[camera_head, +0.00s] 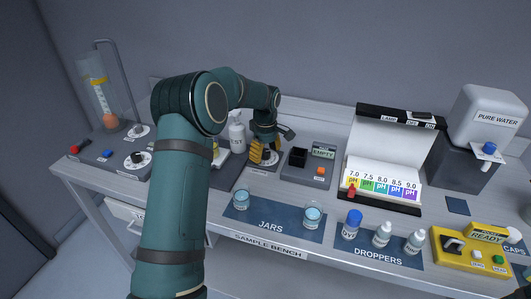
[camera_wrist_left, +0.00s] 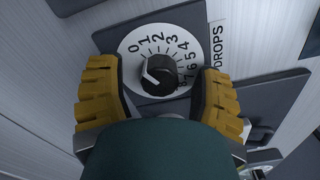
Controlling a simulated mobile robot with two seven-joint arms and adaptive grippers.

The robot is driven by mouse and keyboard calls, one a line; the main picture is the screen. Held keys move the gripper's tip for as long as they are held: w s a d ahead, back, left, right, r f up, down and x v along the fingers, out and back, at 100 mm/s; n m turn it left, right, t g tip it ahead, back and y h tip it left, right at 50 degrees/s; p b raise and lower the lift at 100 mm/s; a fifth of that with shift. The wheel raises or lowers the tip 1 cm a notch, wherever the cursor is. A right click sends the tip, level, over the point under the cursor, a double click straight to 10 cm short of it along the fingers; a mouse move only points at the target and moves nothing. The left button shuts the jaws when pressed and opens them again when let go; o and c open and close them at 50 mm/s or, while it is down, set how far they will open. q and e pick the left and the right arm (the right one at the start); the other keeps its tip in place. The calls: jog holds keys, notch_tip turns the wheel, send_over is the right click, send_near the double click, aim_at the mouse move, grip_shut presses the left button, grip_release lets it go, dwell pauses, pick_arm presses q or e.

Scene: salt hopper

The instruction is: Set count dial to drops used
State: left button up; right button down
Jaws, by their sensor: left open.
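The count dial is a black knob (camera_wrist_left: 160,73) on a round white face (camera_wrist_left: 132,60) marked with numbers from 0 upward, beside the word DROPS (camera_wrist_left: 218,46). A white mark shows on the knob's left side; I cannot tell exactly which number it meets. My left gripper (camera_head: 264,157) points down over the dial. In the wrist view its yellow fingers (camera_wrist_left: 160,84) stand apart on either side of the knob, and no clear contact shows. In the head view the gripper partly hides the dial.
Two jars (camera_head: 241,200) (camera_head: 312,217) and several dropper bottles (camera_head: 382,235) stand in front. A white bottle (camera_head: 237,133) stands behind my arm.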

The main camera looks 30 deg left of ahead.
pick_arm(q)
grip_shut()
